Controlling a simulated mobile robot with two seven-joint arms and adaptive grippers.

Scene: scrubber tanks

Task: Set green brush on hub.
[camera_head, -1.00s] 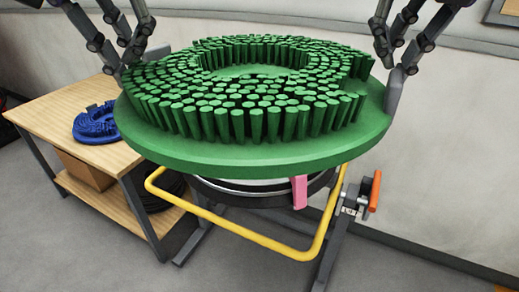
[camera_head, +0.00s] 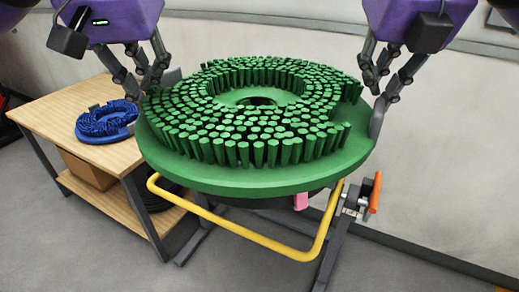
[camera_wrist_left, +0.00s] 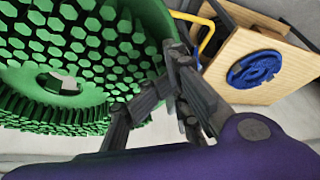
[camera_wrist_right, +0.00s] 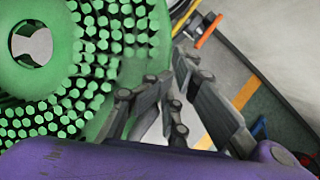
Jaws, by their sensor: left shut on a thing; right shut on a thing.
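The large round green brush (camera_head: 230,182) lies about level with its bristles up and an open hole in its middle. My left gripper (camera_head: 145,84) is shut on its left rim, and my right gripper (camera_head: 377,108) is shut on its right rim. Both grips also show in the left wrist view (camera_wrist_left: 172,60) and right wrist view (camera_wrist_right: 180,62). The hub under the brush is almost wholly hidden; only a dark edge (camera_head: 275,203) and a pink tab (camera_head: 301,202) show below the rim. I cannot tell whether the brush touches it.
A yellow bar frame (camera_head: 245,233) juts out in front below the brush. An orange-handled lever (camera_head: 375,192) stands to the right. A wooden table (camera_head: 60,115) at left carries a blue brush (camera_head: 105,121). A wall is close behind; floor in front is clear.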

